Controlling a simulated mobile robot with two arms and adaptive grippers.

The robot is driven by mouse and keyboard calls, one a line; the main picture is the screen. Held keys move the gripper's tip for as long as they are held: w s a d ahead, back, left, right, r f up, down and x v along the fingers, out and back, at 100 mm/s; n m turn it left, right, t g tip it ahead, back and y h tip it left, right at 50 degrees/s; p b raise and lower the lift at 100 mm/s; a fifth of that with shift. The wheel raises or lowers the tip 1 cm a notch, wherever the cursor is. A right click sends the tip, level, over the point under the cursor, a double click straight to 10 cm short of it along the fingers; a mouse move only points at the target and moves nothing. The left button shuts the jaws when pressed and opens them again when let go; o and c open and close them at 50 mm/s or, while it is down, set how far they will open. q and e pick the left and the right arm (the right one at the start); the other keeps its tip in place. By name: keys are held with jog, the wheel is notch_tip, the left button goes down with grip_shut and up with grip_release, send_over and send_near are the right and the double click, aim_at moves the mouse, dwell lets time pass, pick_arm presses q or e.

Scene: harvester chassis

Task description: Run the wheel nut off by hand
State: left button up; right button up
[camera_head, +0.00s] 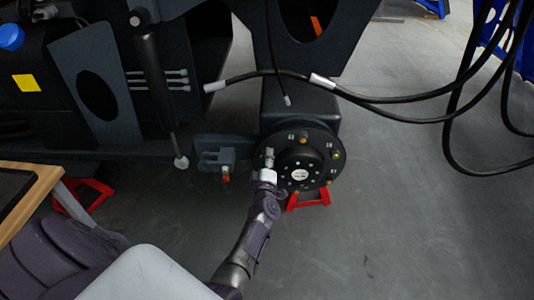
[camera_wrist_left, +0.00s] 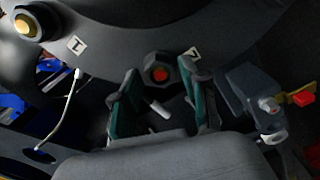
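The dark round wheel hub (camera_head: 300,174) faces me in the head view, with several brass-coloured studs and nuts around its face. My left gripper (camera_head: 268,158) is at the hub's left edge. In the left wrist view, a dark wheel nut (camera_wrist_left: 158,68) with an orange-red stud end sits on the hub flange (camera_wrist_left: 220,30). The two green-lined fingers of my left gripper (camera_wrist_left: 160,78) stand apart, one on each side of the nut. I see gaps between fingers and nut; contact cannot be told. Another nut with a yellow centre (camera_wrist_left: 27,27) is at upper left. My right gripper is not in view.
A bracket with a red-tipped fitting (camera_head: 226,165) is left of the hub; it also shows in the left wrist view (camera_wrist_left: 268,104). Black hoses (camera_head: 400,98) hang above and right. A red stand (camera_head: 308,197) is under the hub. Floor at right is clear.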

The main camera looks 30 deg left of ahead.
pick_arm(q)
grip_shut()
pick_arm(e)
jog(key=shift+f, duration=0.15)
pick_arm(q)
jog(key=n+b, duration=0.1)
jog(key=n, duration=0.2)
jog(key=n+b, duration=0.2)
jog(key=n, duration=0.2)
jog(key=shift+s+d+n, duration=0.15)
jog(key=shift+s+n, duration=0.05)
jog(key=shift+n, duration=0.1)
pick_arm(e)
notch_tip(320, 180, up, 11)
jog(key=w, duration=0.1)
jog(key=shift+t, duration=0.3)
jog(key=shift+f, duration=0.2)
pick_arm(q)
jog(key=shift+c, duration=2)
grip_release()
grip_shut()
